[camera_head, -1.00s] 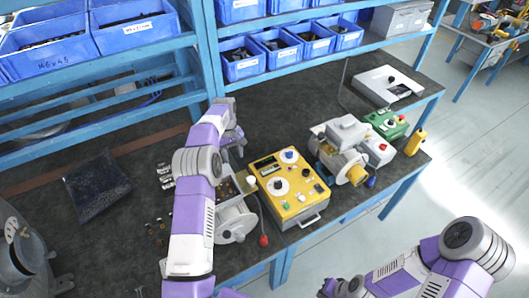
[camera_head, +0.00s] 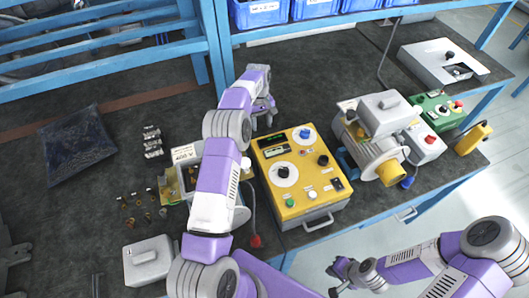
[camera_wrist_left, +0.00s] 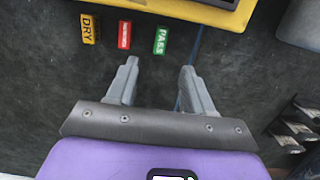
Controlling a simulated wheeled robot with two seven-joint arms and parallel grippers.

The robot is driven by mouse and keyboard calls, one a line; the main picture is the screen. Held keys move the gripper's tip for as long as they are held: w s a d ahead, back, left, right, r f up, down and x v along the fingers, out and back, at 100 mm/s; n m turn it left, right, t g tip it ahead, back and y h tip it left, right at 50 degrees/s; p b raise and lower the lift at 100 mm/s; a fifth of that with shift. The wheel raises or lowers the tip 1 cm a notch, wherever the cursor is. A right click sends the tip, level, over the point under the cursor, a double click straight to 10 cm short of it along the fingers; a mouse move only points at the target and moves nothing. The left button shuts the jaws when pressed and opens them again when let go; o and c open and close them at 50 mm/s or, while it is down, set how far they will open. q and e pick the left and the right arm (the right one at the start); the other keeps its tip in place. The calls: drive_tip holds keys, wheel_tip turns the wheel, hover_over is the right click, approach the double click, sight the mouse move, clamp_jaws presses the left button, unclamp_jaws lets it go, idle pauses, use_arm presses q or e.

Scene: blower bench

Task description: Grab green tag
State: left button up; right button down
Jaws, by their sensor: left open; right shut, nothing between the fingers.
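In the left wrist view the green tag (camera_wrist_left: 161,41), lettered PASS, lies on the dark bench top at the right end of a row of three. A red tag (camera_wrist_left: 124,35) lies in the middle and a yellow DRY tag (camera_wrist_left: 90,29) at the left. My left gripper (camera_wrist_left: 160,67) is open and empty. The green tag appears just beyond its fingertips, between their lines. In the head view my left gripper (camera_head: 264,112) is behind the yellow tester's back left corner; I cannot make out the tags there. My right gripper (camera_head: 346,274) is shut and empty, off the bench's front edge.
The yellow tester (camera_head: 318,198) stands in front of my left gripper; its edge (camera_wrist_left: 200,10) tops the wrist view. A blower unit (camera_head: 372,150), green box (camera_head: 432,107) and grey box (camera_head: 430,60) stand to the right. Blue bins (camera_head: 313,8) line the shelf behind.

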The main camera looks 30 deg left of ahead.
use_arm(q)
drive_tip(key=shift+f+b, duration=0.4)
drive_tip(key=shift+f, duration=0.5)
drive_tip(key=shift+w+f+b, duration=0.1)
drive_tip(key=shift+f+b, duration=0.2)
drive_tip(key=shift+f, duration=0.2)
drive_tip(key=f, duration=0.4)
drive_tip(key=s+d+f+b, duration=0.1)
drive_tip(key=f, duration=0.1)
drive_tip(key=shift+s, duration=0.1)
drive_tip(key=shift+f, duration=0.55)
clamp_jaws()
use_arm(e)
wheel_tip(320, 180, down, 4)
drive_tip(key=shift+r, duration=0.1)
